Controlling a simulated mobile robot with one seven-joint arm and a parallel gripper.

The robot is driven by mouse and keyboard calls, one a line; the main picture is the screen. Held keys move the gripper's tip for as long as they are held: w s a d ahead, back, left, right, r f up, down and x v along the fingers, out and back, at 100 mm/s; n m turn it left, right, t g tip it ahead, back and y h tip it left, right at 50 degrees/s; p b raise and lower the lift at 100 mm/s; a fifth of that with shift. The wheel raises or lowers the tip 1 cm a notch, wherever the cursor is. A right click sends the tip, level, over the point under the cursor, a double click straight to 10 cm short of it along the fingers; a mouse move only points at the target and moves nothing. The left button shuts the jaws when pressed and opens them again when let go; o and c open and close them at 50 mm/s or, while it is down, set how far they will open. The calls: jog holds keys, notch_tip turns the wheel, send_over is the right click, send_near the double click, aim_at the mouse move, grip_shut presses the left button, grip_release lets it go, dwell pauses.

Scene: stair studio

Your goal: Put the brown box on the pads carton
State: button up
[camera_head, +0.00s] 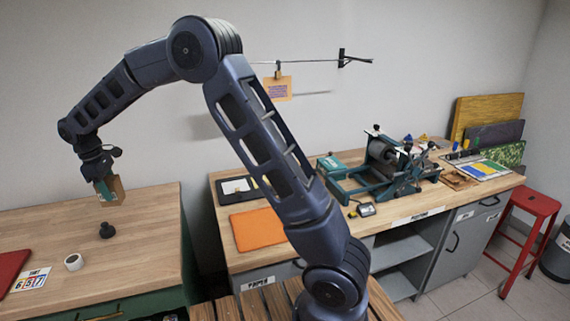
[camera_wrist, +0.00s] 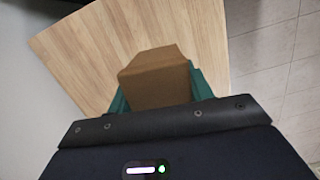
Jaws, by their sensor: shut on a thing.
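The brown box (camera_wrist: 155,78) is between the teal fingers of my gripper (camera_wrist: 160,92) in the wrist view. My gripper is shut on it. In the head view the brown box (camera_head: 117,189) hangs at the end of my arm, above the back of the left wooden bench and apart from its top. One teal finger of my gripper (camera_head: 104,190) covers part of the box. I cannot make out a pads carton in either view.
The left bench (camera_head: 150,225) carries a black knob-like object (camera_head: 107,230), a white roll (camera_head: 74,262), a number card (camera_head: 31,279) and a red item (camera_head: 12,268). The right bench holds an orange sheet (camera_head: 257,230) and a press (camera_head: 380,165). A red stool (camera_head: 530,203) stands right.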

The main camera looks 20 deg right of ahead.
jog(key=w+d+r+m+g, duration=0.1)
jog(key=w+d+r+m, duration=0.45)
jog(key=d+r, duration=0.75)
jog(key=w+d+r+m, duration=0.3)
jog(key=w+d+r, duration=0.5)
jog(key=d+r, duration=0.5)
jog(key=d+r+m+y, duration=0.1)
jog(key=d+r+m, duration=0.3)
jog(key=d+r, duration=0.8)
jog(key=d+r+m+y, duration=0.15)
jog(key=d+m, duration=0.95)
jog(key=d, duration=3)
jog(key=s+d+f, duration=0.5)
jog(key=d+f, duration=0.6)
jog(key=f, duration=0.1)
jog(key=s+d+f, duration=0.5)
jog(key=d+f, duration=0.6)
jog(key=f, duration=0.1)
jog(key=n, duration=0.7)
send_over(332, 162)
jog(key=shift+h, duration=0.35)
jog(key=f, duration=2.6)
jog(key=shift+s+a+f, duration=0.2)
jog(key=shift+f, duration=0.05)
